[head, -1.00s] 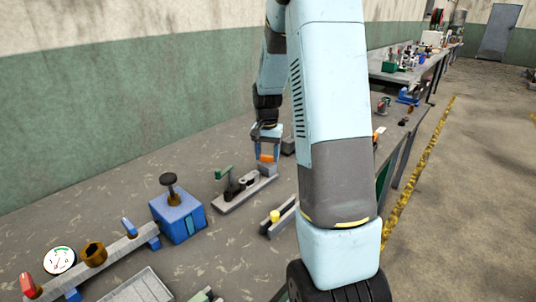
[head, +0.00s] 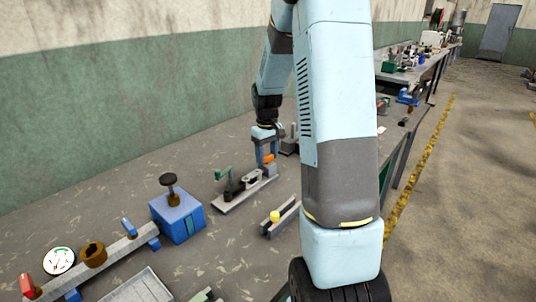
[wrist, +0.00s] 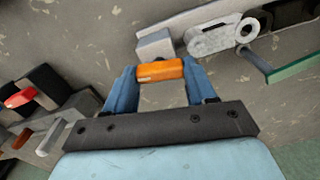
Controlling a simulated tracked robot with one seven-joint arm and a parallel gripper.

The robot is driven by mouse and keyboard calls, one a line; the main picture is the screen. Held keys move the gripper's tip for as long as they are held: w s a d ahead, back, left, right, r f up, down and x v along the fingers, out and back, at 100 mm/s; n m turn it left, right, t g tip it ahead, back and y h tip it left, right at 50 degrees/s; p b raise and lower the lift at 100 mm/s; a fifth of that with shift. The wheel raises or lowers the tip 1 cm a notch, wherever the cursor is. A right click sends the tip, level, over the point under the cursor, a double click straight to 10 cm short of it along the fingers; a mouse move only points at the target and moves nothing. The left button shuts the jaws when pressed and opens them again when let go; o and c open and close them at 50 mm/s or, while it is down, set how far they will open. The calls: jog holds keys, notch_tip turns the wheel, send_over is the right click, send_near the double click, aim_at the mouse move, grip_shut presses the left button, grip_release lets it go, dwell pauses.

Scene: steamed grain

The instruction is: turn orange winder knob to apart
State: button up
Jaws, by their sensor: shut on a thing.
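The orange winder knob (head: 267,158) sits at the far right end of the winder, a long grey base (head: 232,203) with a dark post and a green handle. My gripper (head: 266,153) reaches down to the knob from above. In the wrist view, the orange knob (wrist: 160,71) lies crosswise between the two blue fingertips of my gripper (wrist: 160,75), which is shut on it. The wrist view also shows the winder's grey end block (wrist: 155,46), round grey part and green handle. The knob's underside and mount are hidden.
A blue box with a black knob (head: 178,215) stands left of the winder. A grey channel with a yellow knob (head: 275,216) lies in front. A dark grey block (head: 289,146) is close behind the gripper. Bare bench lies between them.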

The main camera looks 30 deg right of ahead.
jog(key=shift+w+r+n, duration=0.1)
jog(key=shift+n, duration=0.9)
jog(key=o, duration=1)
jog(key=shift+o, duration=0.2)
notch_tip(320, 180, up, 14)
jog(key=shift+f, duration=0.2)
